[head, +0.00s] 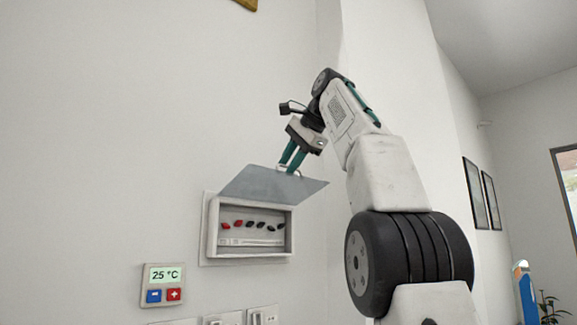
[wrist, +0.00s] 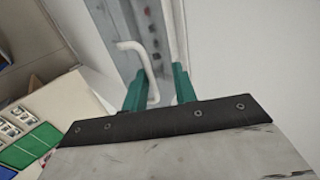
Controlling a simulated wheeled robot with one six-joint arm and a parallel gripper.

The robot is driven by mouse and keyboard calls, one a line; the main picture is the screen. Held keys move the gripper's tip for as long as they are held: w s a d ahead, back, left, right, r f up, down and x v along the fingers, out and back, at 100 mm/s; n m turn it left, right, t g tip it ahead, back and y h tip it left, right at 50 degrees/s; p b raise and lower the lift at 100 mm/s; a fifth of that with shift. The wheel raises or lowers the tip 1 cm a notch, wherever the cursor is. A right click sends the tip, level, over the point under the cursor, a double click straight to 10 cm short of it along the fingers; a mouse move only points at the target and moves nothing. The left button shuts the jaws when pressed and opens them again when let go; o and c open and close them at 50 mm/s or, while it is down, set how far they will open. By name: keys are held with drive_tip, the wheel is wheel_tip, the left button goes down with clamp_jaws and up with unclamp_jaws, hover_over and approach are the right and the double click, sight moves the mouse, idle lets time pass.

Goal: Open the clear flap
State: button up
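The clear flap (head: 262,186) is a grey, see-through pane on the wall box (head: 212,228). It is swung up and tilts outward from the top of the box, so the box front is uncovered. My gripper (head: 288,169) is at the flap's raised edge, by its small pale handle. In the wrist view, the bent white handle (wrist: 140,60) runs down between the two green fingers of my gripper (wrist: 160,84), close to the left finger. A gap shows towards the right finger, so the fingers look apart. Part of the handle is hidden by the left finger.
Inside the box is a row of red and black switches (head: 250,225). A thermostat (head: 163,285) reading 25 °C is below left, with wall switches (head: 263,315) under the box. Picture frames (head: 476,193) hang at the right.

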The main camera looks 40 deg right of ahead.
drive_tip(key=shift+v, duration=0.9)
drive_tip(key=s, duration=1.2)
drive_tip(key=shift+d, duration=0.2)
drive_tip(key=shift+f, duration=0.1)
drive_tip(key=w+d+f+n, duration=0.2)
drive_tip(key=w+d+f, duration=0.1)
drive_tip(key=d+f, duration=0.3)
drive_tip(key=a+f+n+g, duration=0.2)
drive_tip(key=a+f, duration=0.1)
drive_tip(key=f, duration=0.6)
drive_tip(key=a+f+n+g, duration=0.2)
drive_tip(key=a+f, duration=0.1)
drive_tip(key=f, duration=0.7)
drive_tip(key=s+a+f+n+g, duration=0.1)
drive_tip(key=s+a+f+n, duration=0.3)
drive_tip(key=f, duration=0.6)
drive_tip(key=s+a+f+n+g, duration=0.1)
drive_tip(key=s+a+f+n, duration=0.2)
drive_tip(key=s+a+f, duration=0.4)
drive_tip(key=s+a+f+n+g, duration=0.2)
drive_tip(key=s+a+f+n, duration=0.2)
drive_tip(key=a+f, duration=0.5)
wheel_tip(320, 180, down, 6)
drive_tip(key=shift+s+r+n, duration=0.1)
drive_tip(key=shift+s+n, duration=0.2)
drive_tip(key=shift+s, duration=0.4)
